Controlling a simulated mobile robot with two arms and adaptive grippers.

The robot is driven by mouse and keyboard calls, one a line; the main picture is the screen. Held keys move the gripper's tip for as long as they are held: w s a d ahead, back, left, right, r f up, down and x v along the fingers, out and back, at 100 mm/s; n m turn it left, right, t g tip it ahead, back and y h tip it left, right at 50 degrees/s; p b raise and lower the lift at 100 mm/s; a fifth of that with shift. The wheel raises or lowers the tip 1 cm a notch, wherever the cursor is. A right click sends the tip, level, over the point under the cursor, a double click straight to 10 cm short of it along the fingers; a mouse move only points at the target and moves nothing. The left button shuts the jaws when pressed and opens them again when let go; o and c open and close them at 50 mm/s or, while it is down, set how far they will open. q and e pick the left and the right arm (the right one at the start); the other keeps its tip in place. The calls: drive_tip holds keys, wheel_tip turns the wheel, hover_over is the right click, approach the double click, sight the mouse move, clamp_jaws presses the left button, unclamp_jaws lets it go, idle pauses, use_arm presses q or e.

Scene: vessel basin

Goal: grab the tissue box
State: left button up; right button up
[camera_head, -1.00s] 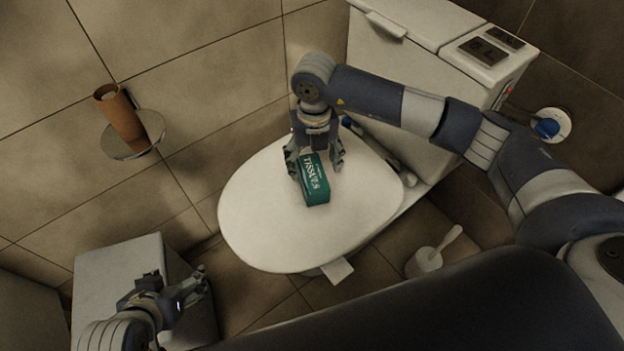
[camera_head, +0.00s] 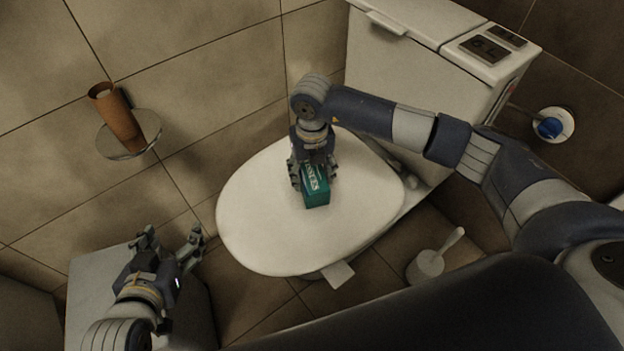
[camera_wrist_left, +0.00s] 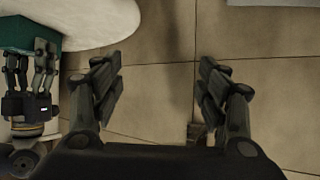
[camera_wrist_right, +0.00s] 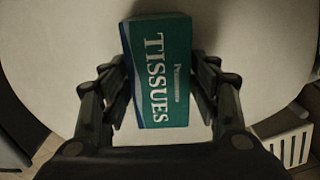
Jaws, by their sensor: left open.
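A teal tissue box (camera_head: 316,192) lies on the white closed toilet lid (camera_head: 255,220). My right gripper (camera_head: 314,180) points down over the box with a finger on each side. In the right wrist view, the box (camera_wrist_right: 160,75) sits between the fingers, its TISSUES lettering facing the camera. The fingers are close to both sides; I cannot tell whether they press on it. In the left wrist view, part of the box (camera_wrist_left: 45,35) shows at the upper left beside my right gripper. My left gripper (camera_head: 172,238) is open and empty, away from the box.
The white cistern (camera_head: 410,85) stands behind the lid. A brown cardboard roll (camera_head: 117,118) stands on a round wall shelf (camera_head: 130,153) at left. A white brush holder (camera_head: 427,264) is on the tiled floor. A grey box-like unit (camera_head: 90,275) stands under my left gripper.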

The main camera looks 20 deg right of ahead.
drive_tip(key=c, duration=0.4)
drive_tip(key=shift+c, duration=0.2)
drive_tip(key=shift+r, duration=0.1)
